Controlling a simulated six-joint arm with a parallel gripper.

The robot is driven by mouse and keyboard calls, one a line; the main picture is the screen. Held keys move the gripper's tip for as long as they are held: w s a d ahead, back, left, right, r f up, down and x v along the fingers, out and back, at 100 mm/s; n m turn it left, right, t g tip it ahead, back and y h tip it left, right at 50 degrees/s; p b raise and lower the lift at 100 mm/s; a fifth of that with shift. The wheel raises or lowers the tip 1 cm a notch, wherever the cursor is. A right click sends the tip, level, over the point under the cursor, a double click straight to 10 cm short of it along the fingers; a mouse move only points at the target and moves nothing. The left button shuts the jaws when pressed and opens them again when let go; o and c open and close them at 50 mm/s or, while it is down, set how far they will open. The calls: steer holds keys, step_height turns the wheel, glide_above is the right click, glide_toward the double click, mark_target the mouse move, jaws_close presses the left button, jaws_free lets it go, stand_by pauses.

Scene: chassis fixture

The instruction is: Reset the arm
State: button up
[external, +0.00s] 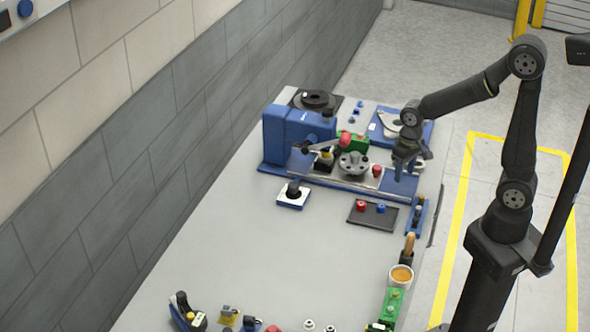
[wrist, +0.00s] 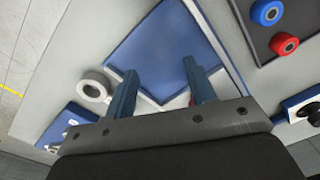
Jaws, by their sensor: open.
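My gripper (external: 406,172) hangs from my dark arm above the right end of the blue chassis fixture (external: 285,140), pointing down. In the wrist view my gripper (wrist: 158,66) shows two blue fingers spread apart, with nothing between them. Behind the fingers lies a flat blue surface (wrist: 160,40). I cannot tell whether the fingertips touch anything below.
A black tray (external: 358,222) with a red and a blue knob lies just in front; it also shows in the wrist view (wrist: 258,47). A blue tray (external: 424,131) is behind. A cup (external: 401,274) and small parts stand nearer. The table's left middle is clear.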

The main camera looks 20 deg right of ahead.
step_height(320, 180, up, 17)
steer(key=shift+w+a+r+m, duration=0.15)
steer(key=shift+w+a+m, duration=0.7)
steer(key=shift+a+m, duration=0.35)
steer(key=shift+w+a+r+m, duration=0.15)
steer(key=shift+w+a+m, duration=0.65)
steer(key=shift+a+m, duration=0.4)
steer(key=shift+d, duration=0.1)
steer(key=o, duration=0.5)
steer(key=shift+w+d+r, duration=0.1)
steer(key=shift+r, duration=0.05)
steer(key=o, duration=0.6)
steer(key=w+r+m, duration=0.1)
steer(key=w+d+r+m+y, duration=0.1)
steer(key=shift+w+d+r+m, duration=0.1)
steer(key=shift+r+m, duration=0.2)
steer(key=shift+r, duration=0.1)
steer(key=w+d+r+m+t+y, duration=0.1)
steer(key=w+d+r+m+y, duration=0.3)
steer(key=r, duration=0.3)
steer(key=w+a+f+h, duration=0.1)
steer(key=a+f, duration=0.4)
steer(key=f, duration=0.4)
steer(key=shift+f+m, duration=0.25)
steer(key=shift+m, duration=0.15)
